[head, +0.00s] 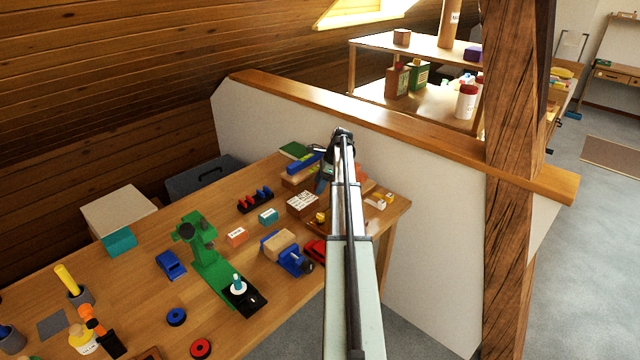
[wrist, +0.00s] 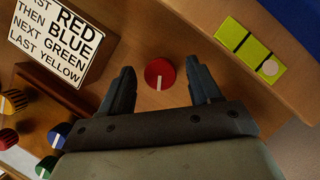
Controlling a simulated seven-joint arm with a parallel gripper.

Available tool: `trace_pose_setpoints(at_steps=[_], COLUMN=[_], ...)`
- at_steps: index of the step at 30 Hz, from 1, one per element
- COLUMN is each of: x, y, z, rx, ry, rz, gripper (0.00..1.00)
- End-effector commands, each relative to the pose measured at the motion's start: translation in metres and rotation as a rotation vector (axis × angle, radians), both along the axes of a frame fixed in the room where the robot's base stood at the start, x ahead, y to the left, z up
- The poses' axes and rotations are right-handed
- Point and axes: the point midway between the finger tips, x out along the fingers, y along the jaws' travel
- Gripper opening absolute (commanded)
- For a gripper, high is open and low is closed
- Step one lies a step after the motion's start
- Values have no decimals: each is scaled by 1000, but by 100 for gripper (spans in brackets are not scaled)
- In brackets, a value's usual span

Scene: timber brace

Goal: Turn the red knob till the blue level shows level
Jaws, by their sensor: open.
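The red knob (wrist: 160,73) has a white mark pointing down in the wrist view. It lies between the two spread fingers of my gripper (wrist: 161,70), with a gap on each side. A yellow-green vial (wrist: 250,46) with dark lines shows at upper right; its pale round bubble sits at the lower right end, off centre. The blue level (head: 303,164) lies on a wooden piece at the bench's far end in the head view; part of a blue body (wrist: 300,18) shows beyond the vial. My gripper (head: 326,178) is partly hidden by my arm there.
A sign (wrist: 68,40) lists red, blue, green, yellow. Other knobs lie lower left in the wrist view: yellow (wrist: 14,102), blue (wrist: 60,134) and green (wrist: 46,166). The bench (head: 130,265) carries a green stand (head: 208,258) and several small items. A white half-wall (head: 425,180) stands behind.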

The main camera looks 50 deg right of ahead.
Motion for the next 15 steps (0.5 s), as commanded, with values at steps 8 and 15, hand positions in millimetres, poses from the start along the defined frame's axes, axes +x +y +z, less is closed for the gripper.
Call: trace_pose_setpoints(at_steps=[8,15], x=[0,0], y=[0,0], z=[0,0], rx=[0,0], ry=[0,0], rz=[0,0], gripper=[45,22])
